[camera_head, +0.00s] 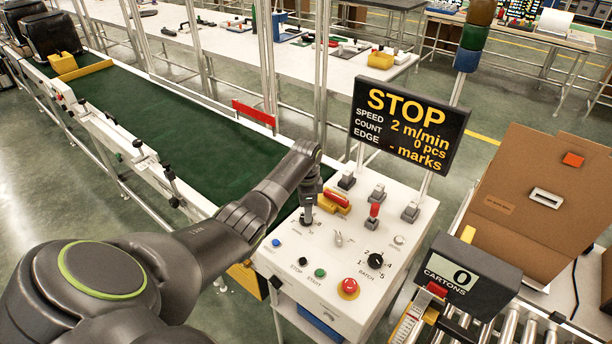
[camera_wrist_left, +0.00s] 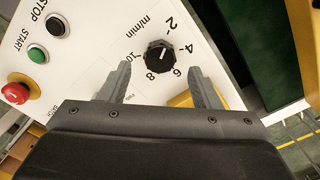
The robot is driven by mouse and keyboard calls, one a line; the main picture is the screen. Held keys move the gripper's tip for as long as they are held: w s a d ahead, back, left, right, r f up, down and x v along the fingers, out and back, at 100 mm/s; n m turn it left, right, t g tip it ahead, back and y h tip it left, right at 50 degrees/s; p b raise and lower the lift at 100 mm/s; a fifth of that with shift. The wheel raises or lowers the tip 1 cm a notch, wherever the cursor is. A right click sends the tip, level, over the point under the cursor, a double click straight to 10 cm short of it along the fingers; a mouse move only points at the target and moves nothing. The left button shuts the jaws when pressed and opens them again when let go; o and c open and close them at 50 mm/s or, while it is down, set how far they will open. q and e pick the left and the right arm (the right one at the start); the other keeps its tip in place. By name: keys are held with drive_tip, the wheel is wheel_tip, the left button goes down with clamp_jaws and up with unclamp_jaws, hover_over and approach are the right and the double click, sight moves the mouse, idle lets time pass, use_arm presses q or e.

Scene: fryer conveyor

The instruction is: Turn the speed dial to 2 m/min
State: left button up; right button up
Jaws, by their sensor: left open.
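The black speed dial (camera_wrist_left: 158,60) shows in the left wrist view, on a white panel marked m/min with numbers from 2 to 10. Its white pointer mark points roughly towards the 2. My left gripper (camera_wrist_left: 160,72) is open, with one finger on either side of the dial and a gap visible to each. In the head view my left gripper (camera_head: 307,203) points down at the control panel (camera_head: 340,270) and largely hides the dial. The display (camera_head: 408,125) reads STOP, speed 2 m/min, count 0 pcs. My right gripper is not in view.
The panel also carries a red stop button (camera_head: 348,288), a green START button (camera_head: 320,273), a black BATCH knob (camera_head: 376,261) and several switches. The green conveyor belt (camera_head: 160,125) lies behind left. A CARTONS counter (camera_head: 462,278) stands at the right.

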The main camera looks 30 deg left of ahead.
use_arm(q)
wheel_tip(320, 180, up, 14)
drive_tip(key=b, duration=0.1)
drive_tip(key=shift+f+b, duration=0.15)
drive_tip(key=shift+b, duration=0.25)
drive_tip(key=shift+f, duration=0.1)
